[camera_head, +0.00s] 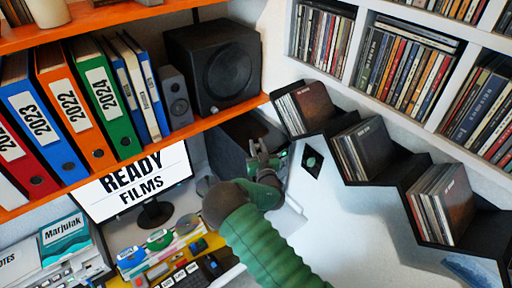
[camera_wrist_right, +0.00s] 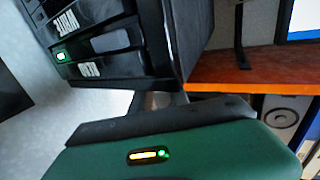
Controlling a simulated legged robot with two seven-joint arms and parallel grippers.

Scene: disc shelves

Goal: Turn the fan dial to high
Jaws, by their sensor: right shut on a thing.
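My right gripper (camera_head: 262,150) comes up from below on its green arm in the head view. Its jaws are shut at the front of a black box-shaped unit (camera_head: 232,135) under the orange shelf. The dial is hidden by the jaws in the head view, and its setting cannot be read. In the right wrist view the black unit (camera_wrist_right: 125,40) shows labelled slots and a lit green light. A small greyish piece (camera_wrist_right: 160,100) shows between the unit and my gripper's green body; I cannot tell whether it is the dial. My left gripper is out of view.
The orange shelf (camera_head: 150,155) with binders and a black speaker (camera_head: 213,66) hangs above the unit. A monitor (camera_head: 135,185) stands left of my arm. Black stepped disc racks (camera_head: 385,170) are on the wall to the right. A small dark square plate (camera_head: 312,161) is on the wall.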

